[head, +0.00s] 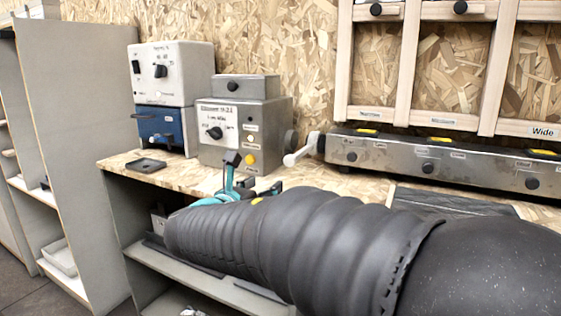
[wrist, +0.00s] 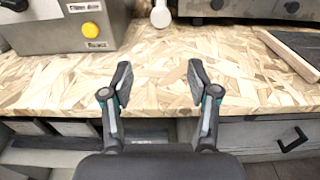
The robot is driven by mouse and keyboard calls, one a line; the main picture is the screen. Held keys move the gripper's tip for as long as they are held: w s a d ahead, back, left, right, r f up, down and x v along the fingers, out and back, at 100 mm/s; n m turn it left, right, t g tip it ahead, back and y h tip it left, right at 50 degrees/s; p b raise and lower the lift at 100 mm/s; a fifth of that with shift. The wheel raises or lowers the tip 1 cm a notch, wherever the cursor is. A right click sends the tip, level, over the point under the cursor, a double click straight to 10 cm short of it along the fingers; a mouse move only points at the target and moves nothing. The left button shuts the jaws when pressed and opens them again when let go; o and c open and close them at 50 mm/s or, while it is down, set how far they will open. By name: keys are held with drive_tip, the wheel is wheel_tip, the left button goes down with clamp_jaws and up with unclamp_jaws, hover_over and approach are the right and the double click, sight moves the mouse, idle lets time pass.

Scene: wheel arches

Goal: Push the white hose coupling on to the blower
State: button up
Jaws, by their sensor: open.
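The white hose coupling (head: 300,152) appears as a short white piece with a rounded end, between the grey metal box and the long metal unit at the back of the bench. Its rounded end also shows at the top of the wrist view (wrist: 160,15). I cannot tell for certain which unit is the blower; the grey metal box (head: 220,150) has a yellow button and a dark round part on its right side. My gripper (head: 252,178) is open and empty over the front of the bench, short of the coupling. In the wrist view its fingers (wrist: 158,82) are spread apart.
The wooden bench top (wrist: 150,50) is clear between my gripper and the coupling. A long metal unit (head: 440,164) with black knobs stands along the wall. A white-and-blue instrument (head: 172,72) and a small black tray (head: 146,165) are at the left.

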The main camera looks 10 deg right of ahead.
sight(289, 162)
drive_tip(key=shift+n+t, duration=0.3)
drive_tip(key=shift+n, duration=0.5)
drive_tip(key=x, duration=0.4)
drive_tip(key=r+x, duration=0.1)
drive_tip(key=x, duration=0.4)
drive_tip(key=p+x, duration=0.1)
drive_tip(key=x, duration=0.4)
drive_tip(key=shift+s+d+r, duration=0.15)
drive_tip(key=shift+r, duration=0.15)
clamp_jaws()
